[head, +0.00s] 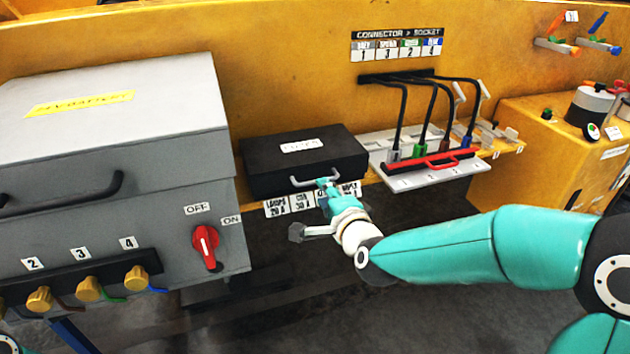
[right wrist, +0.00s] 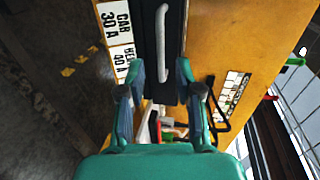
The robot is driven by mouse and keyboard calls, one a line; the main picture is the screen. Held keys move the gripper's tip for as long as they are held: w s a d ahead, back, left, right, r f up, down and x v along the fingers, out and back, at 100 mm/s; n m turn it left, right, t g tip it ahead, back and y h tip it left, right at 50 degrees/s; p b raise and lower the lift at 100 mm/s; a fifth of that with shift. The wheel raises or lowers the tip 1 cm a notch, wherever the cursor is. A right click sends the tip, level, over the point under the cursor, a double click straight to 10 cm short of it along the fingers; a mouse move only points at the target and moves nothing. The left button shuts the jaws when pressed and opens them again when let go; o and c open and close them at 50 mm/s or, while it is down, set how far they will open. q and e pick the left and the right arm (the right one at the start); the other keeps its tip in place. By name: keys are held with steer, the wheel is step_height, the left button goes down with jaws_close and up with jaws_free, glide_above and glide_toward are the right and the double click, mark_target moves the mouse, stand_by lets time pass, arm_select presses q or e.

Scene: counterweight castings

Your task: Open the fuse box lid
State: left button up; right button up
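The fuse box (head: 290,155) is a black box with a white label on top, and its lid is shut. A light grey bar handle (head: 301,182) is on its front edge. My right gripper (head: 325,184) is at the right end of this handle. In the right wrist view the handle (right wrist: 162,40) runs away from the camera, and its near end lies between the two teal fingers of the gripper (right wrist: 160,68). The fingers are open, with gaps on both sides of the handle.
A large grey cabinet (head: 105,115) with a red switch (head: 206,246) stands left of the fuse box. Right of it, cables run to a white connector tray (head: 430,178) with a red handle bar (head: 430,160). Fuse labels (head: 290,205) hang below the box. The floor in front is clear.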

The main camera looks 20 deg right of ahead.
mark_target(305, 160)
steer(key=x, duration=0.7)
steer(key=shift+p, duration=0.35)
steer(key=shift+s, duration=0.1)
jaws_close()
steer(key=shift+f, duration=0.1)
